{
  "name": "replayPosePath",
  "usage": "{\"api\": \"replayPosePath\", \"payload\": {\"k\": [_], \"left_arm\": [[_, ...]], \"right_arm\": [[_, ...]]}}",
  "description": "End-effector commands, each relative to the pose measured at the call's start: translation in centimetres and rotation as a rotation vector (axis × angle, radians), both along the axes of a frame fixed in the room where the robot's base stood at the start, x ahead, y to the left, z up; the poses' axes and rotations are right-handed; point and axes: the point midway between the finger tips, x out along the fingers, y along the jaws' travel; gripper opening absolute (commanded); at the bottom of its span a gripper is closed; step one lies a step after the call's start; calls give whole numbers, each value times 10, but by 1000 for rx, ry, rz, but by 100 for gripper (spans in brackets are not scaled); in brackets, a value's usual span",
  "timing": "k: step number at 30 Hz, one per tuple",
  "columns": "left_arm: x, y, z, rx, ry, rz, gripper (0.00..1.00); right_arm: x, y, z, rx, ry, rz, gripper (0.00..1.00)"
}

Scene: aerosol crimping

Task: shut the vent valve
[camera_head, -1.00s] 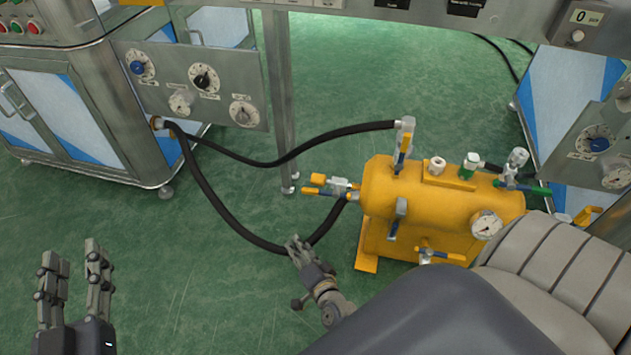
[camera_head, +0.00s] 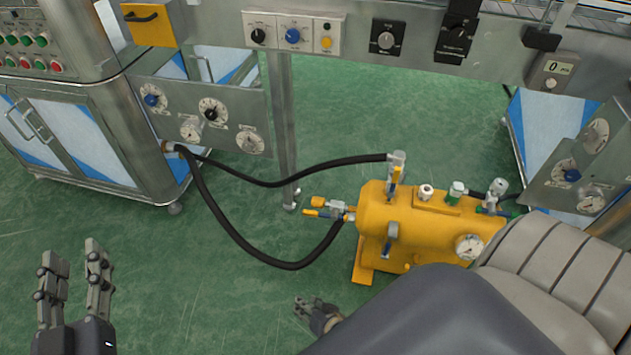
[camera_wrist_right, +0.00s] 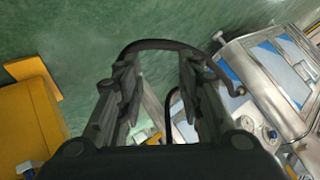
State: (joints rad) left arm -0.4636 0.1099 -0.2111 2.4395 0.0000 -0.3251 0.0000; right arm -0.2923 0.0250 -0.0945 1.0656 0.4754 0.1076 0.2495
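A yellow tank (camera_head: 430,225) stands on the floor with several small valves on it. I cannot tell which one is the vent valve. One yellow-handled valve (camera_head: 322,212) is on its left end, a blue-handled valve (camera_head: 390,238) on its front, and a green-handled valve (camera_head: 493,210) at its right top. My left gripper (camera_head: 75,265) is open and empty at the lower left, far from the tank. My right gripper (camera_head: 303,303) is low, left of the tank and apart from it. In the right wrist view its fingers (camera_wrist_right: 158,70) are spread with nothing between them.
Black hoses (camera_head: 235,232) run from the steel cabinet (camera_head: 110,130) to the tank. A steel post (camera_head: 282,130) stands behind them. A panel with dials (camera_head: 205,115) is at the left. My dark arm covers the tank's lower right.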

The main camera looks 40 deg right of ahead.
Motion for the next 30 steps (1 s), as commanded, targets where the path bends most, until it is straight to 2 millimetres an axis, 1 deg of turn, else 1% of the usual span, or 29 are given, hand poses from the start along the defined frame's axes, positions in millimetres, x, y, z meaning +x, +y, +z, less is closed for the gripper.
{"api": "replayPosePath", "payload": {"k": [1,6,9,15,23,24,26,27,28,29,30], "left_arm": [[0,0,13,0,0,0,40],[0,0,29,0,0,0,40],[0,0,35,0,0,0,40],[0,0,40,0,0,0,40],[0,0,40,0,0,0,40],[0,0,40,0,0,0,40],[0,0,39,0,-1,0,40],[0,0,38,-1,-4,0,40],[0,0,37,-2,-9,-1,40],[0,0,35,-3,-15,-1,40],[0,-1,33,-7,-27,-2,40]], "right_arm": [[-7,1,6,-16,22,22,34],[-28,4,4,-58,84,85,34],[-37,5,2,-77,111,115,34],[-46,6,0,-95,137,143,34],[-47,6,-1,-98,140,146,34],[-47,6,-1,-98,140,146,32],[-45,6,-1,-98,136,145,18],[-41,7,-1,-100,125,144,9],[-35,7,0,-105,111,144,2],[-28,7,2,-111,90,143,0],[-14,8,5,-124,54,140,0]]}}
